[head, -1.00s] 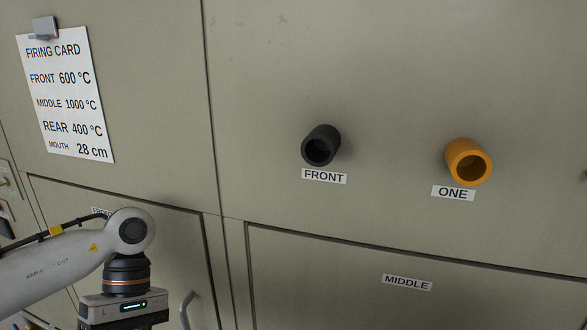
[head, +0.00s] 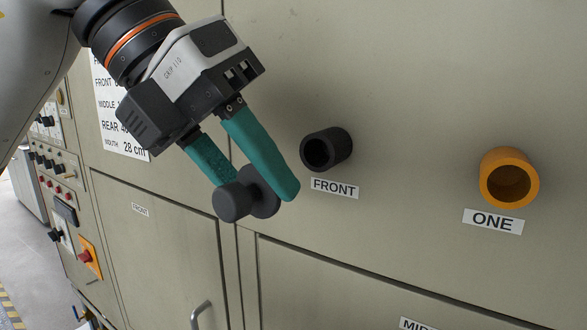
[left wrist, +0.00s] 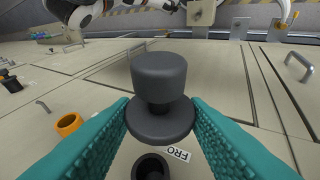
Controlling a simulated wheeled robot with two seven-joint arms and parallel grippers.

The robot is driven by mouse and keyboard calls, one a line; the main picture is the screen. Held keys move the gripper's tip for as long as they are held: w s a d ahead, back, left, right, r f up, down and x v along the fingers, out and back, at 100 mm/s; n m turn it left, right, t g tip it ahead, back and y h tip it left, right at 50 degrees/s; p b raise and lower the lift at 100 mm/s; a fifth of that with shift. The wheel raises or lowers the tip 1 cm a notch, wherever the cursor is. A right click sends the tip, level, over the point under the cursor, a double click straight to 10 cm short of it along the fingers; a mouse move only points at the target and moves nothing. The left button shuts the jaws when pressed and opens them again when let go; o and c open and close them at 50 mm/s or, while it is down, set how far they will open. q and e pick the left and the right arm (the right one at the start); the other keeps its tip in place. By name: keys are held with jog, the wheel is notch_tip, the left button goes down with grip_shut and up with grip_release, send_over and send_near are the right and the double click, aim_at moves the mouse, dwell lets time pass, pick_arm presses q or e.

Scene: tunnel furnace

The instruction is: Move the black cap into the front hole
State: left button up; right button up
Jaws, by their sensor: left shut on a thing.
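The black cap (head: 236,201) is a dark round knob with a wider flange. My left gripper (head: 259,190) is shut on it, with teal fingers on both sides, and holds it in the air in front of the panel. In the left wrist view the cap (left wrist: 159,78) sits upright between the fingertips. The front hole (head: 327,149) is a black open tube on the panel, to the right of and above the cap, apart from it, with a FRONT label below. It also shows in the left wrist view (left wrist: 152,167), below the cap. My right gripper is not in view.
An orange tube (head: 509,178) labelled ONE stands out from the panel on the right. A firing card (head: 121,110) hangs at the left, partly behind my arm. A door handle (head: 201,312) and an orange plate with a red button (head: 87,257) are lower left.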

pick_arm(q)
jog(key=shift+s+d+r+n, duration=0.3)
jog(key=shift+s+r, duration=0.15)
jog(key=shift+r, duration=0.1)
jog(key=shift+s+d+r+t, duration=0.1)
jog(key=shift+d+r+t, duration=0.05)
jog(key=shift+r+t, duration=0.15)
jog(key=shift+w+d+p, duration=0.2)
jog(key=shift+w+p, duration=0.15)
jog(key=shift+w, duration=0.3)
jog(key=shift+w+d+p, duration=0.5)
jog(key=shift+w+d, duration=0.2)
jog(key=shift+w, duration=0.1)
jog(key=shift+w+d, duration=0.1)
jog(key=shift+w, duration=0.15)
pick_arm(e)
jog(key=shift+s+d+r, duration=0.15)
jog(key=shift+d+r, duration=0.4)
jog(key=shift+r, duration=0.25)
pick_arm(q)
jog(key=shift+w+d, duration=0.1)
jog(key=shift+d, duration=0.05)
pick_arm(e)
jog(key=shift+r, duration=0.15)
pick_arm(q)
jog(key=shift+w+d+p, duration=0.25)
jog(key=shift+w+p, duration=0.1)
jog(key=shift+p, duration=0.05)
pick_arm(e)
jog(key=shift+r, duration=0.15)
